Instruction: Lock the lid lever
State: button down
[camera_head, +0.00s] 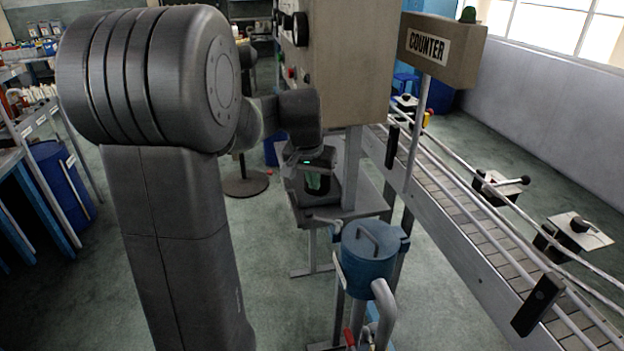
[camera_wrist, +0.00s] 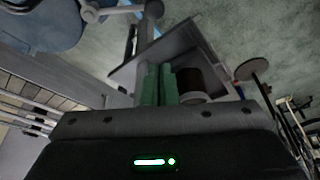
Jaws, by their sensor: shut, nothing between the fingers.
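The blue round vessel (camera_head: 368,262) stands right of and nearer than my gripper in the head view. Its blue lid with a bar handle on top appears closed. A grey lever-like piece (camera_head: 323,221) sticks out from its left side. In the wrist view, the blue lid (camera_wrist: 45,22) is cut off at the upper left, with a pale lever-like piece (camera_wrist: 108,12) beside it. Whether the lever is locked, I cannot tell. My gripper (camera_wrist: 158,72) has its green fingers together and empty. In the head view, my gripper (camera_head: 316,184) is apart from the lever, beyond it.
A grey stand (camera_head: 365,204) is behind the vessel, close to my gripper. A dark cylinder (camera_wrist: 193,78) shows beside the fingers in the wrist view. A tall beige machine box (camera_head: 345,65) is above. A roller conveyor (camera_head: 475,232) runs along the right. Floor is clear left of the vessel.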

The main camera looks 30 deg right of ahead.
jog(key=f, duration=0.2)
jog(key=a+f+p, duration=0.1)
jog(key=s+f, duration=0.1)
jog(key=f, duration=0.1)
jog(key=shift+a+f, duration=0.2)
jog(key=shift+f, duration=0.1)
jog(key=shift+s, duration=0.1)
jog(key=shift+a, duration=0.1)
